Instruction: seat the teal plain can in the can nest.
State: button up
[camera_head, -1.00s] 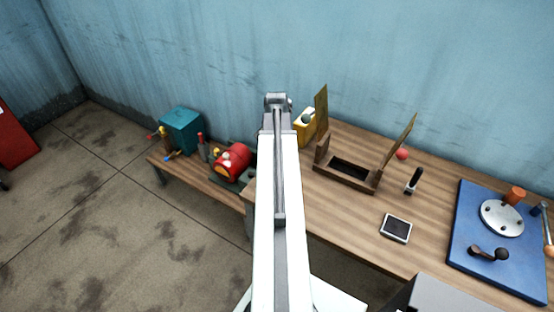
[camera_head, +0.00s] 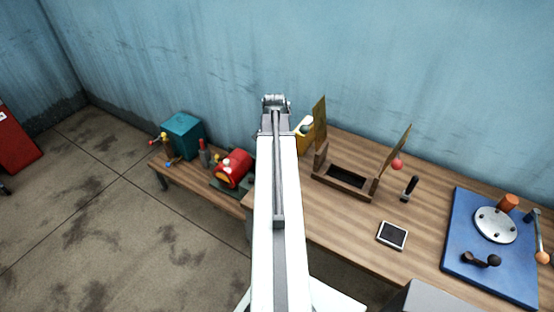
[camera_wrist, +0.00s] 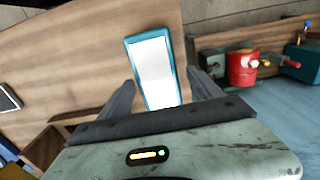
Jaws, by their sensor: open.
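The teal can (camera_wrist: 128,52), with a bright white face, shows between the fingers of my gripper (camera_wrist: 161,78) in the wrist view. The fingers are open and spread to either side of it. I cannot tell whether either finger touches it. In the head view my arm's end (camera_head: 276,103) is above the bench's back left part, and my arm hides the can. A wooden frame with a dark recess (camera_head: 340,184) stands on the bench to the right of my arm, with an upright panel at each side. I cannot tell whether this is the can nest.
A red ball (camera_head: 397,165), a black-handled tool (camera_head: 410,187), a small dark-screened device (camera_head: 393,235) and a blue board (camera_head: 460,255) are to the right. A red machine (camera_head: 233,168) and teal box (camera_head: 182,135) are left.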

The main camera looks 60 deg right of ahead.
notch_tip(320, 180, up, 4)
jog(key=shift+w+a+f+p, duration=0.1)
jog(key=shift+w+p, duration=0.05)
jog(key=shift+p, duration=1.1)
jog(key=shift+f, duration=0.1)
jog(key=shift+w+a, duration=0.2)
jog(key=w+a+n, duration=0.4)
jog(key=w+a, duration=0.2)
jog(key=a, duration=0.5)
jog(key=w+a+n, duration=0.4)
jog(key=w+a, duration=0.3)
jog(key=a, duration=0.4)
jog(key=w+a+n, duration=0.4)
jog(key=w+a, duration=0.2)
jog(key=a, duration=0.5)
jog(key=shift+w+a+n, duration=0.15)
jog(key=shift+w+n, duration=0.15)
jog(key=shift+w, duration=0.1)
jog(key=shift+o, duration=0.5)
jog(key=a+n, duration=0.5)
jog(key=a, duration=1.1)
jog(key=shift+w+n, duration=0.3)
